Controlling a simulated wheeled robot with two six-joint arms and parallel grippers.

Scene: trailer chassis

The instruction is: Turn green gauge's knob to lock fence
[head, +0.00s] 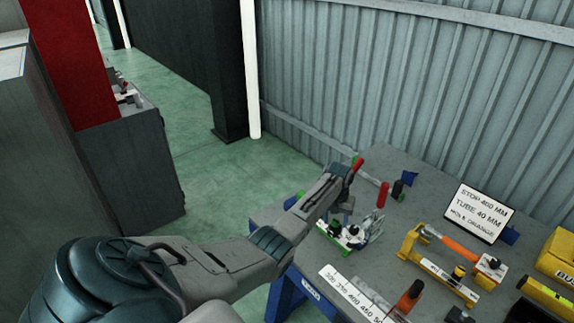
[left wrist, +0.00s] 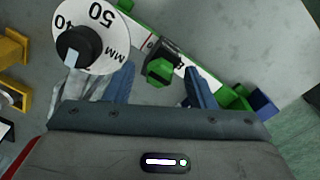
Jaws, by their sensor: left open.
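The green gauge (head: 342,238) lies on the bench under my left gripper (head: 347,208) in the head view. In the left wrist view its green bar with a white scale (left wrist: 205,82) runs diagonally. A small green knob (left wrist: 160,72) on a dark block shows between the two blue fingers of my left gripper (left wrist: 159,78). The fingers are open, one on each side of the knob; I cannot tell whether they touch it. A round white dial (left wrist: 108,42) with a black knob (left wrist: 82,45) is at the upper left. My right gripper is not in view.
A yellow gauge (head: 440,273) with an orange handle stands to the right on the bench. A sign (head: 480,212) reads stop 400 mm, tube 40 mm. A numbered white strip (head: 350,293) is at the front edge. Red and black cylinders (head: 383,193) stand behind the green gauge.

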